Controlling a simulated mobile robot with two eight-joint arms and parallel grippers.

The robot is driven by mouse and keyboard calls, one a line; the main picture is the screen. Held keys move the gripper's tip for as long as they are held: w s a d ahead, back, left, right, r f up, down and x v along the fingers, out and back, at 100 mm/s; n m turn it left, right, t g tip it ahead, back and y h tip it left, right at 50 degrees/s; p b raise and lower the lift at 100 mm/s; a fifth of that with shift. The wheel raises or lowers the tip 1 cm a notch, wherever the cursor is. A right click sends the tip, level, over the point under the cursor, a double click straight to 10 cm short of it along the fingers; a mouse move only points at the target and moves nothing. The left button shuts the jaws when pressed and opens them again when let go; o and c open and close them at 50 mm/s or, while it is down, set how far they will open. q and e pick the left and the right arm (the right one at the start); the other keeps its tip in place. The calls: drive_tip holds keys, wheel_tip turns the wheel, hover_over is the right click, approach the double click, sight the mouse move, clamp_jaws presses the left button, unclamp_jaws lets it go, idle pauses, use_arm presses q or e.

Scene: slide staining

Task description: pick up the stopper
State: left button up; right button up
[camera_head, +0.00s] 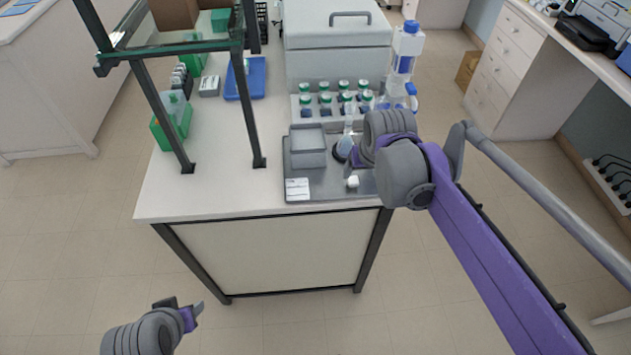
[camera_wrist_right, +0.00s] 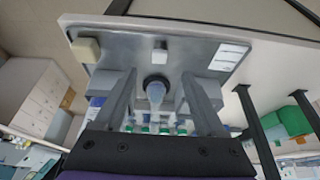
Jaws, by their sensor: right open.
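A small pale piece (camera_head: 353,181), possibly the stopper, sits on the grey tray (camera_head: 325,194) near its front edge; it also shows in the right wrist view (camera_wrist_right: 160,51). Behind it stands a clear glass piece with a dark round base (camera_head: 343,148). I cannot tell whether its clear upper part is a stopper. My right gripper (camera_wrist_right: 160,98) is open above the tray. In the right wrist view the clear piece (camera_wrist_right: 156,94) shows between its fingers, and contact is unclear. My left gripper (camera_head: 187,309) is low in front of the table, its opening unclear.
A grey open box (camera_head: 308,141) and a white label card (camera_head: 297,188) are left of the glass piece. Several green-capped bottles (camera_head: 325,99) stand behind. A beige block (camera_wrist_right: 86,50) shows in the right wrist view. A dark frame (camera_head: 249,105) stands at left.

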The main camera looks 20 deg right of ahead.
sight(353, 180)
drive_tip(key=x, duration=0.2)
drive_tip(key=w+x, duration=0.1)
drive_tip(key=x, duration=0.2)
drive_tip(key=shift+r, duration=0.1)
drive_tip(key=x, duration=0.6)
drive_tip(key=shift+w+d+r+b, duration=0.1)
drive_tip(key=shift+w+d+b, duration=0.05)
drive_tip(key=shift+b, duration=0.2)
clamp_jaws()
